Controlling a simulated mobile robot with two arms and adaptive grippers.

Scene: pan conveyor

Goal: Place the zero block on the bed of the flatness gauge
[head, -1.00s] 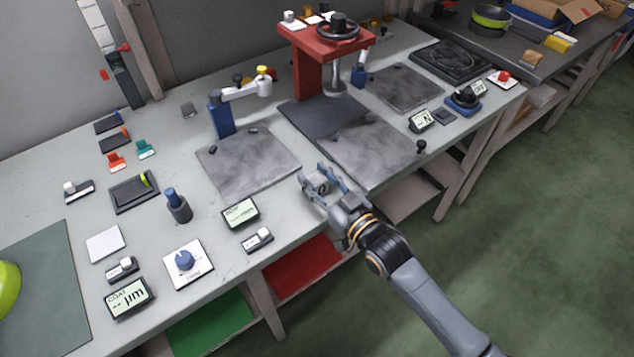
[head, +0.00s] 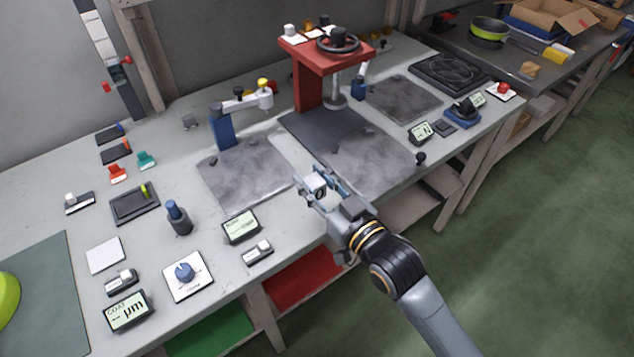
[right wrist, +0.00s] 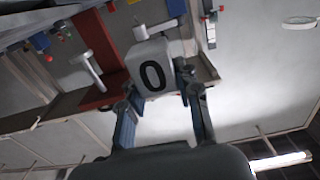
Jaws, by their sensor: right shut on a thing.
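The zero block (right wrist: 155,72) is a pale cube with a dark "0" on one face, held between the fingers of my right gripper (right wrist: 163,105). In the head view the block (head: 315,185) shows small between the fingertips of my right gripper (head: 320,189). The gripper is shut on it, above the bench's front part, by the gap between two grey plates. What looks like the flatness gauge, a blue post (head: 222,130) with a pale arm, stands at the back of the left plate, its bed (head: 240,175). The bed lies left of the gripper and looks bare in its middle. My left gripper is out of view.
A red press (head: 307,85) with a black wheel stands behind the dark middle plate (head: 365,160). A display (head: 241,227) and a small grey-white device (head: 257,252) lie in front of the bed. A blue-topped cylinder (head: 178,218) stands left of it.

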